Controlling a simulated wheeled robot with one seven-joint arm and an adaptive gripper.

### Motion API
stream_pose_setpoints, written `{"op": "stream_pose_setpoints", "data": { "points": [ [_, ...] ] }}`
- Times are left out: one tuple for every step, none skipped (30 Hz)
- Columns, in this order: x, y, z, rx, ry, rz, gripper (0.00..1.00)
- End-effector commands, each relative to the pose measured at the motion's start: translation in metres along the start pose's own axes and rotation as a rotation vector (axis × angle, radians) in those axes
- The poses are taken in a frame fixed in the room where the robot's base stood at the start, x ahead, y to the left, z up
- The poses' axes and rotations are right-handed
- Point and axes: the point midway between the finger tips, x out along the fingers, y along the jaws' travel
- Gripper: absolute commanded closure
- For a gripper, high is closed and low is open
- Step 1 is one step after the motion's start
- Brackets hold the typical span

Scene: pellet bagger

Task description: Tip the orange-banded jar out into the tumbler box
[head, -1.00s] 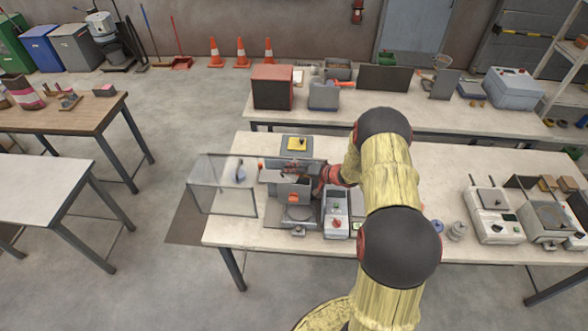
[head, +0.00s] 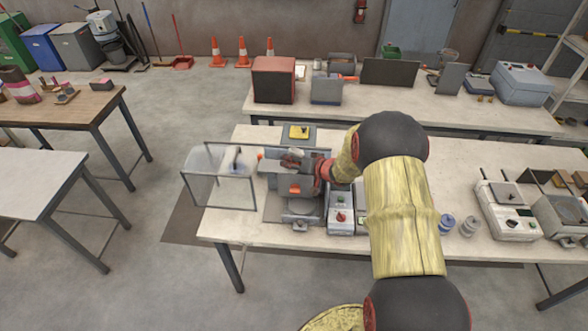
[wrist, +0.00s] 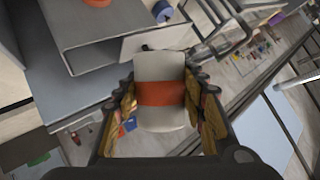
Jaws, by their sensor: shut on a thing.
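The orange-banded jar (wrist: 160,68) is pale grey-white with a broad orange band, and fills the middle of the wrist view. My gripper (wrist: 162,92) is shut on it, with one finger on each side of the band. In the head view my gripper (head: 296,160) is over the grey machine on the near table, and the jar cannot be made out clearly. A grey box with an orange patch (head: 295,188) stands just below my gripper there; I take it for the tumbler box. In the wrist view a grey box (wrist: 105,42) lies beyond the jar, to the left.
A clear-walled frame (head: 220,192) juts out left of the machine, past the table edge. A control box (head: 341,215) with green and red buttons stands right of the machine. Two small jars (head: 457,225) and other machines (head: 508,215) stand farther right on the near table (head: 410,250).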

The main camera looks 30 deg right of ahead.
Motion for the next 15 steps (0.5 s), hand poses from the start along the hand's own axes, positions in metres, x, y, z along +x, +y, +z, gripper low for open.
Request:
{"op": "stream_pose_setpoints", "data": {
  "points": [
    [0.002,0.001,0.004,-0.018,0.01,0.006,0.99],
    [0.003,0.0,0.004,-0.032,0.016,0.01,0.99],
    [0.003,-0.001,0.006,-0.048,0.024,0.017,0.99],
    [0.003,-0.002,0.006,-0.06,0.03,0.022,0.99],
    [0.003,-0.003,0.007,-0.073,0.035,0.028,0.99],
    [0.003,-0.004,0.008,-0.091,0.043,0.034,0.99],
    [0.003,-0.005,0.009,-0.101,0.048,0.04,0.99],
    [0.003,-0.005,0.01,-0.113,0.053,0.044,0.99],
    [0.003,-0.006,0.01,-0.127,0.061,0.05,0.99],
    [0.003,-0.006,0.011,-0.138,0.065,0.055,0.99],
    [0.003,-0.007,0.012,-0.15,0.07,0.059,0.99],
    [0.003,-0.008,0.013,-0.163,0.076,0.065,0.99],
    [0.003,-0.009,0.014,-0.175,0.081,0.069,0.99],
    [0.003,-0.009,0.014,-0.184,0.086,0.074,0.99],
    [0.003,-0.01,0.015,-0.197,0.092,0.08,0.99]
  ]
}}
